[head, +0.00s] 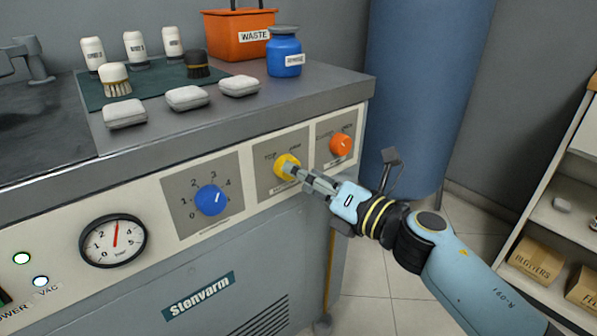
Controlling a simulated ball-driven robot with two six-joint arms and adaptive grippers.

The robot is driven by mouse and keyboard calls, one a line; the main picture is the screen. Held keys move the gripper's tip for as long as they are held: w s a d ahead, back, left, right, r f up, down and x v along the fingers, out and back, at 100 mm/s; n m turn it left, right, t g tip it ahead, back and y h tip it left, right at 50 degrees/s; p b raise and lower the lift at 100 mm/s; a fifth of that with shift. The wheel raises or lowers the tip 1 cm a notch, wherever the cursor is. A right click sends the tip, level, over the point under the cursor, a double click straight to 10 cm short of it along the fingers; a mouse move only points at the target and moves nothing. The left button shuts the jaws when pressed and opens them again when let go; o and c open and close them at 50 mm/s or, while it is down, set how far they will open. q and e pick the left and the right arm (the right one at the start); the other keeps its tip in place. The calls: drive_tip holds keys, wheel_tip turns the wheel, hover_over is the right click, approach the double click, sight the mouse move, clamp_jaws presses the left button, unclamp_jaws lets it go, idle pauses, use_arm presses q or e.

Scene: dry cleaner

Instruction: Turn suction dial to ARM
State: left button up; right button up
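The yellow dial (282,162) is the middle of three dials on the cabinet's front panel. It sits on a grey plate (265,185) with small labels above it, too small to read surely. My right gripper (294,171) comes in from the right and its fingertips are at the dial's front. The fingers look closed together on it and hide its lower right part and any pointer. My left gripper is not in view.
A blue dial (211,200) marked 0 to 4 is on the left, an orange dial (341,145) on the right. A gauge (113,241) is at lower left. Bottles, brushes, pads, a blue jar (284,54) and an orange waste bin (236,35) stand on top. A shelf (560,222) is at right.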

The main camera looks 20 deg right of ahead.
drive_tip(key=shift+x, duration=1.05)
drive_tip(key=shift+c, duration=0.4)
drive_tip(key=c, duration=1.1)
